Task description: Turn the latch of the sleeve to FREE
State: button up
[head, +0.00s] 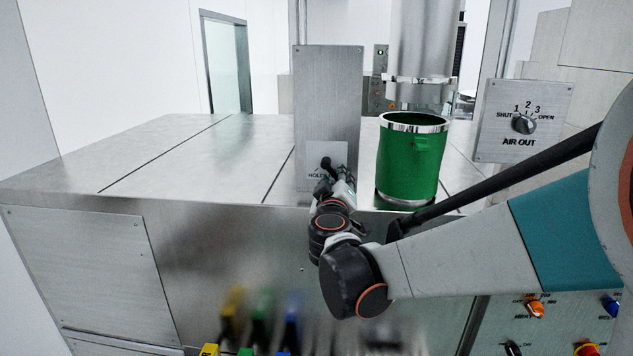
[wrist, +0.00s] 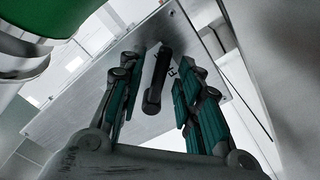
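The latch is a dark handle (wrist: 157,80) on a grey metal plate (head: 328,100). A white label on the plate reads HOLD, partly hidden by my gripper (head: 338,180); I cannot see the word FREE. In the wrist view my gripper (wrist: 155,75) is open, with one finger on each side of the handle and gaps visible between them. I cannot tell how far the fingertips are from the plate. The green sleeve (head: 408,160) with metal rims stands upright right of the plate; part of it shows in the wrist view (wrist: 22,70).
A metal column (head: 424,45) is above the sleeve. An AIR OUT dial panel (head: 523,120) stands at right. Yellow, green and blue blurred handles (head: 262,320) are in front below. The steel counter (head: 165,155) is clear at left.

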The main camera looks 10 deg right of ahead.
jog(key=shift+s, duration=0.1)
jog(key=v, duration=1.2)
